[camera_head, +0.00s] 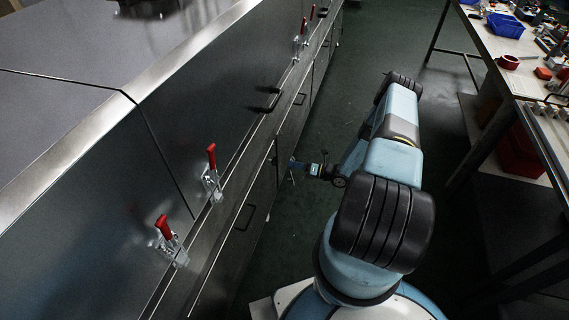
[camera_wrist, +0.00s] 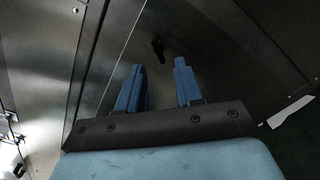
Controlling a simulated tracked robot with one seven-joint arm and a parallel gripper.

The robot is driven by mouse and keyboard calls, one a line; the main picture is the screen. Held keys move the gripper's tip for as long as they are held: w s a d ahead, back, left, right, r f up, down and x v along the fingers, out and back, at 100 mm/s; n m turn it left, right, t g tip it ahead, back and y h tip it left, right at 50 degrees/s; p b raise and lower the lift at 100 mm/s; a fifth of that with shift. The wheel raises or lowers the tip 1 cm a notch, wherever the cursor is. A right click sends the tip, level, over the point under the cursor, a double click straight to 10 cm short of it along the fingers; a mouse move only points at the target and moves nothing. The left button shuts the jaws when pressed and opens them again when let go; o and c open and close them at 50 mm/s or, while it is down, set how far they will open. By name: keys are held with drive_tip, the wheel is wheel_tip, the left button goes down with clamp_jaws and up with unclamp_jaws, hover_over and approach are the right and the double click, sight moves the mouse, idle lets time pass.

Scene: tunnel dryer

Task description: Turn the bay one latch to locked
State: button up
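A small dark latch (camera_wrist: 158,48) sits on a grey metal panel ahead of my gripper in the wrist view. It looks like the bay one latch, but I read no label on it. My gripper (camera_wrist: 159,66) is open, with its two blue fingers pointing at the panel. The latch shows in the gap between the fingertips, and nothing is held. I cannot tell how far the tips are from it. In the head view my gripper (camera_head: 293,164) is low beside the lower panels of the dryer (camera_head: 262,175), and the latch is too small to make out.
Red-handled clamps (camera_head: 211,157) line the dryer's side above the lower doors, which have black bar handles (camera_head: 244,217). A workbench (camera_head: 508,45) with blue bins and tools stands at the right. Green floor (camera_head: 340,60) lies open between them. A white strip (camera_wrist: 290,112) shows at the wrist view's right.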

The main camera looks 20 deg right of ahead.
drive_tip(key=v, duration=0.7)
